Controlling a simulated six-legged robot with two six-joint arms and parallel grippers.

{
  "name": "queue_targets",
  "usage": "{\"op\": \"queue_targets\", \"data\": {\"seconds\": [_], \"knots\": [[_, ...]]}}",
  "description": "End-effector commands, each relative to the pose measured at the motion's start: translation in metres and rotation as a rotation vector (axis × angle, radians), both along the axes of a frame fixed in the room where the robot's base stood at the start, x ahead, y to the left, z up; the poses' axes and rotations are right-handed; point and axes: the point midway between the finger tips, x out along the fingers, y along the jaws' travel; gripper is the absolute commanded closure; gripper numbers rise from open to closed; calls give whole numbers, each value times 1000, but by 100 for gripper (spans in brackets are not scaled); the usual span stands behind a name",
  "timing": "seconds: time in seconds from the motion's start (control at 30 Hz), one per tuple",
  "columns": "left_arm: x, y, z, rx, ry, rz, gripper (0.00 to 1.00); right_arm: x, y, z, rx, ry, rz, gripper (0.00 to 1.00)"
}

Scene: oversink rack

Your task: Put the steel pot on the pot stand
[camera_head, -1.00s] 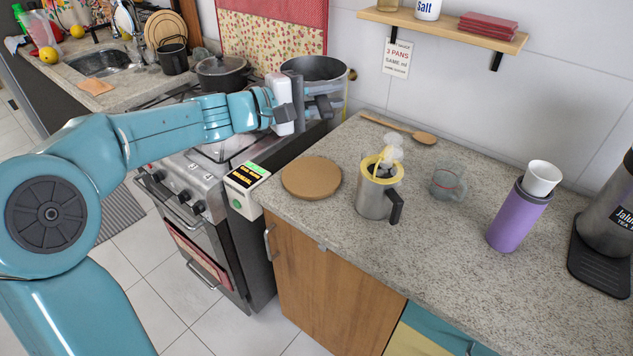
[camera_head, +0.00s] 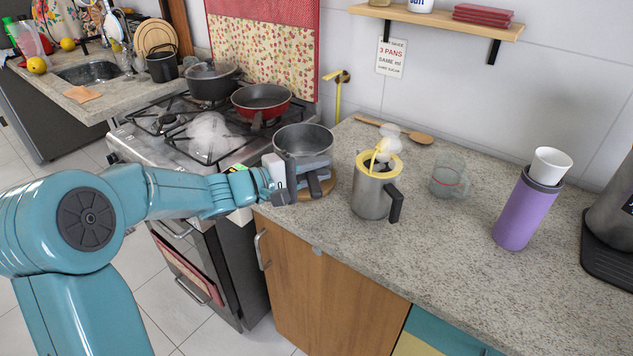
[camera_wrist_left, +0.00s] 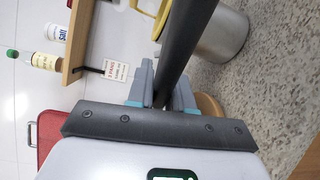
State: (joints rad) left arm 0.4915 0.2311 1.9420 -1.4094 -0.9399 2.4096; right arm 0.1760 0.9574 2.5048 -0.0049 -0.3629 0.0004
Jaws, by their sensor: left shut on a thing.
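The steel pot (camera_head: 303,140) is over the right counter's front left part, upright and open at the top. My left gripper (camera_head: 296,184) is shut on its dark handle, which also shows between the fingers in the left wrist view (camera_wrist_left: 180,50). The pot stand, a round brown disc (camera_head: 328,186), lies on the counter under the pot, mostly hidden by the pot and gripper. Its edge shows in the left wrist view (camera_wrist_left: 210,106). I cannot tell whether the pot touches it. My right gripper is not in view.
A steel jug with a yellow rim (camera_head: 370,195) stands close to the right of the pot. A glass cup (camera_head: 447,182), a wooden spoon (camera_head: 400,130) and a purple bottle (camera_head: 520,215) are farther right. A red pan (camera_head: 261,101) sits on the stove (camera_head: 150,145).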

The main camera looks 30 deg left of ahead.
Motion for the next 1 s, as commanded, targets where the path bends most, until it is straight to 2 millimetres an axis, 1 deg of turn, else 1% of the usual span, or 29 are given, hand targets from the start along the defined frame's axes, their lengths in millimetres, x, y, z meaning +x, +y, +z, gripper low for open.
{"op": "queue_targets", "data": {"seconds": [0.03, 0.13, 0.53, 0.57, 0.6, 0.63, 0.93, 1.0], "knots": [[0, 0, -9, -1, -3, -1, 100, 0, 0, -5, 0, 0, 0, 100], [0, 1, -17, 1, -5, 0, 100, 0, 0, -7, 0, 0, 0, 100], [0, 1, -20, 2, -6, 0, 100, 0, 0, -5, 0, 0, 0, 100], [0, 0, -22, 1, -2, 1, 70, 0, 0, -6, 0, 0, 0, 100], [0, 0, -22, 1, -2, 1, 57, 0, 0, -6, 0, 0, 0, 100], [0, 0, -22, 1, -2, 1, 54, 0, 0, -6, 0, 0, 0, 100], [0, 0, -20, 1, -3, 1, 54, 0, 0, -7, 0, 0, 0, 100], [-4, 4, -18, -1, -1, 3, 54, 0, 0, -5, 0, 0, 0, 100]]}}
